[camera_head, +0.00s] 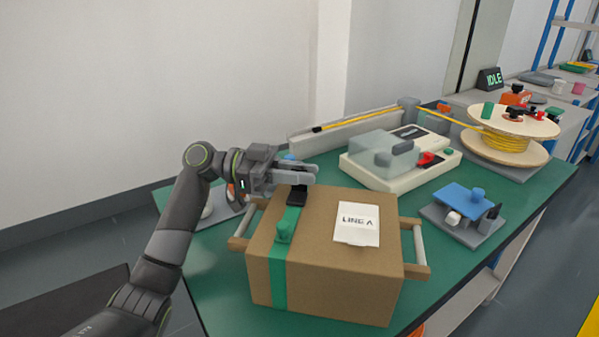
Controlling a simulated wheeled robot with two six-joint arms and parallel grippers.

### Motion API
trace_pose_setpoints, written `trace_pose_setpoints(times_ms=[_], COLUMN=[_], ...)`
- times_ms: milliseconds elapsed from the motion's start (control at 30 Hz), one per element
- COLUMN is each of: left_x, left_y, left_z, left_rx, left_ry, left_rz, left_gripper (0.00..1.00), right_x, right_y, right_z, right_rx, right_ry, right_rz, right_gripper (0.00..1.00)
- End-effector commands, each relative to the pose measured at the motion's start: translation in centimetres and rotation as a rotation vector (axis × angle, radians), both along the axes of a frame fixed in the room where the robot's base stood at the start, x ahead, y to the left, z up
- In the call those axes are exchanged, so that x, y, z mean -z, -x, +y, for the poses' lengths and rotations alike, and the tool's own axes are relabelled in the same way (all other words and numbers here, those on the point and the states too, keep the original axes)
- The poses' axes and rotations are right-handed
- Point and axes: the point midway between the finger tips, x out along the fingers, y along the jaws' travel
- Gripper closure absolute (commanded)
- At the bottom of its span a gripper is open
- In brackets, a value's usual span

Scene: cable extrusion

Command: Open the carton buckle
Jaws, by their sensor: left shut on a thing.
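A brown cardboard carton (325,255) stands on the green table, with a green strap (278,268) running over its top and down its front. A black buckle (297,197) sits on the strap near the carton's back edge. A green knob-like piece (284,230) is on the strap near the front edge. My left gripper (306,174) reaches in from the left over the back of the carton. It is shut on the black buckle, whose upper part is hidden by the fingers. My right gripper is out of view.
Wooden bars with grey rods (419,245) stand at both carton sides. A white label lies on top (357,223). A cream machine (400,160), a grey block with a blue plate (463,212) and a yellow cable spool (505,140) stand behind and right.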

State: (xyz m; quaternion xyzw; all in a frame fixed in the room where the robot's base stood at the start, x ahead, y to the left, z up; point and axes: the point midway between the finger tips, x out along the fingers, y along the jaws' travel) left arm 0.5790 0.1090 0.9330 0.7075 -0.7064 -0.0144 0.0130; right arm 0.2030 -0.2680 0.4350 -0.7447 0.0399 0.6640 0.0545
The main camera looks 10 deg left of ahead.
Motion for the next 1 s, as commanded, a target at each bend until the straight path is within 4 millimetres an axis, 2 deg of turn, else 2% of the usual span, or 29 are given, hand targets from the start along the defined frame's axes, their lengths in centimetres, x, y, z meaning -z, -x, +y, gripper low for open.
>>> trace_pose_setpoints(times_ms=[167,467,500,600,867,1000], left_x=[0.06,0.16,0.17,0.16,0.13,0.18], left_y=[-0.34,-0.35,-0.35,-0.34,-0.32,-0.34], left_z=[0.0,0.01,0.01,0.01,0.03,0.83], left_rx=[-0.003,-0.003,-0.003,-0.002,-0.001,-0.002], left_ry=[0.0,0.0,0.0,0.0,-0.001,-0.002], left_rz=[0.09,0.1,0.1,0.099,0.097,0.098], left_gripper=[1.0,1.0,0.76,0.63,0.63,0.63], right_x=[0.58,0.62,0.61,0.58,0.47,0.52], right_y=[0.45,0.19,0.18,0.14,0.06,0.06], right_z=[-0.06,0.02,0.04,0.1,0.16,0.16], right_rx=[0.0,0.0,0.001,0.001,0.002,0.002], right_ry=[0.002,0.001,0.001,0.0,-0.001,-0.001], right_rz=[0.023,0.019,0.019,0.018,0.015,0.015], right_gripper=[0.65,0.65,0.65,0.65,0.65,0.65])
